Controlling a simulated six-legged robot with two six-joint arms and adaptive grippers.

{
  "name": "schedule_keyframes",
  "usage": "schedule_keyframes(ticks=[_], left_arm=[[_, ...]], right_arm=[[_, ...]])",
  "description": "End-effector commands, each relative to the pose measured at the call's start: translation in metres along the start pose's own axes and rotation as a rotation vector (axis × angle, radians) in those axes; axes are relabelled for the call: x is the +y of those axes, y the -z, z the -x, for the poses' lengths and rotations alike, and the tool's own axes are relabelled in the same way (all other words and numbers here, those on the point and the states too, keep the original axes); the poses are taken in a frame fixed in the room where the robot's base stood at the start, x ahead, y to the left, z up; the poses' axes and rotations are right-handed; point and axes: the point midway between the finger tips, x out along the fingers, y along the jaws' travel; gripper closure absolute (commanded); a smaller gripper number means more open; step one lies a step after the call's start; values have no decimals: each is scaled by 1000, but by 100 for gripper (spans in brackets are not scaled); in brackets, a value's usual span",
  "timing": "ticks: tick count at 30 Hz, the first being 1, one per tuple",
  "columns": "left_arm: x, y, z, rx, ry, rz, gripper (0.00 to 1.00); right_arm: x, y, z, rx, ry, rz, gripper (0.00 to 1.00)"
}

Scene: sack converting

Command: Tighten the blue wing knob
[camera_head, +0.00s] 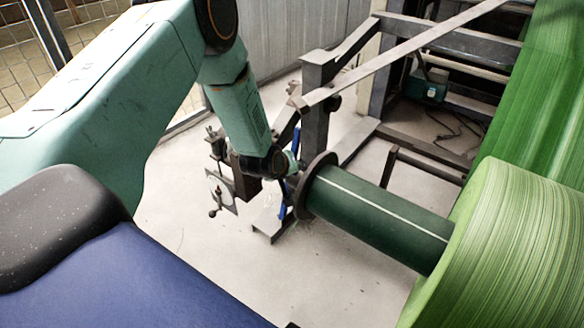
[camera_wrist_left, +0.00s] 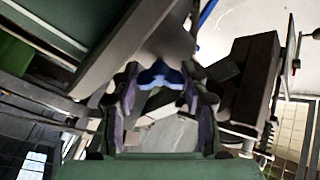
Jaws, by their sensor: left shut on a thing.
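The blue wing knob (camera_wrist_left: 161,75) shows in the left wrist view between the two fingers of my left gripper (camera_wrist_left: 159,90). The fingers are shut on its wings, one on each side. In the head view my left arm reaches down from the top left. My left gripper (camera_head: 289,164) is there beside the dark round flange (camera_head: 318,180) at the left end of the green roller (camera_head: 380,215). The knob itself is hidden in the head view. My right gripper is in neither view.
A large green roll (camera_head: 520,240) fills the right side of the head view. A grey steel frame (camera_head: 316,110) stands behind the flange. A dark box with a plate and crank (camera_head: 222,190) is left of my gripper. Pale floor (camera_head: 190,250) lies open below.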

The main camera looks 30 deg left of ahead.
Motion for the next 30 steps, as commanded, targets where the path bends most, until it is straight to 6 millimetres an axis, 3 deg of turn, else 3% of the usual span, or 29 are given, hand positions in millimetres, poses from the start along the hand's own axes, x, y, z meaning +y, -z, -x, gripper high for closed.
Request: schedule_keyframes(ticks=[30], left_arm=[[-1, 2, 1, 1, -197, -948, 87]], right_arm=[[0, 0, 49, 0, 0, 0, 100]])
